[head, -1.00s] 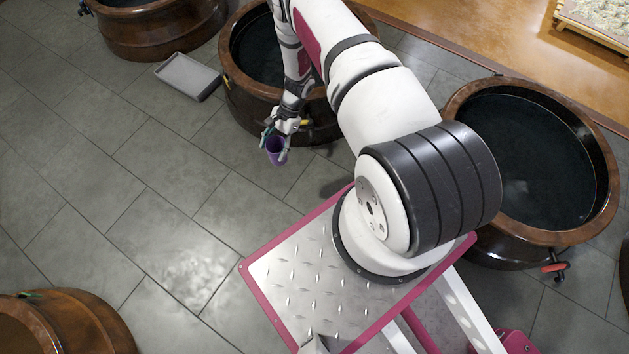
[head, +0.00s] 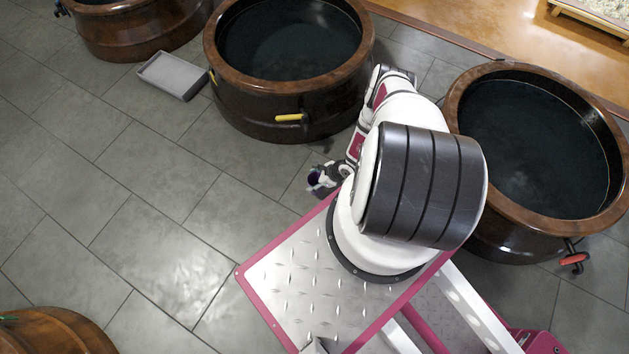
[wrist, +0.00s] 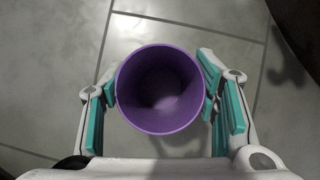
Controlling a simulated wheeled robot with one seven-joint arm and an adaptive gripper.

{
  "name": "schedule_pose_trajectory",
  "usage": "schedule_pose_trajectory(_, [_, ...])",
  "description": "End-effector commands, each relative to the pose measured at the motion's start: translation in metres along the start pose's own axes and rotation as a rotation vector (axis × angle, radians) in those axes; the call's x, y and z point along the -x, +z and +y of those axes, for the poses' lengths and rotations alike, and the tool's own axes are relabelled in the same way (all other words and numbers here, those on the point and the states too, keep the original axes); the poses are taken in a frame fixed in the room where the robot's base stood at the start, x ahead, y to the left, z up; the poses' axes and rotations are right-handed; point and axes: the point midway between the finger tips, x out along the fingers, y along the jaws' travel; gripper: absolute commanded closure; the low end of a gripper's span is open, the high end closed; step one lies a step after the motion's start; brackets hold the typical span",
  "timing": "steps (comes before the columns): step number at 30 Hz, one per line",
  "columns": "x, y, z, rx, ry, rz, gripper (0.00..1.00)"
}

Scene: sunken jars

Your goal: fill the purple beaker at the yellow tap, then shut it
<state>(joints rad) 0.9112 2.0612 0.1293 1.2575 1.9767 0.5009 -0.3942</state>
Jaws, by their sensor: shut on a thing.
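The purple beaker (wrist: 158,90) is upright between the teal-padded fingers of my gripper (wrist: 160,100), which is shut on it. I look down into its open mouth in the wrist view; a pale patch shows inside, and I cannot tell whether it holds liquid. In the head view the beaker (head: 314,179) and my gripper (head: 325,180) are small and dark, above the floor beside my base. The yellow tap (head: 289,117) is on the front side of the middle brown jar (head: 225,82), apart from the beaker. Its handle lies roughly level; no stream shows.
The right jar (head: 462,88) has a red-handled tap (head: 573,259). More jars stand at top left (head: 135,40) and bottom left (head: 55,335). A grey tray (head: 173,75) lies on the floor left of the middle jar. The tiled floor on the left is clear.

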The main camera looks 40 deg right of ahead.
Motion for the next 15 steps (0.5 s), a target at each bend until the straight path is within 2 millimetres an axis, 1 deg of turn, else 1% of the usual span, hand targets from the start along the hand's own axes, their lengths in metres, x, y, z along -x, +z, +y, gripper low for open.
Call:
schedule_pose_trajectory(3, [-0.007,0.003,-0.013,0.002,-0.004,0.000,0.80])
schedule_pose_trajectory(15, [-0.032,0.013,-0.051,0.002,-0.002,0.000,0.80])
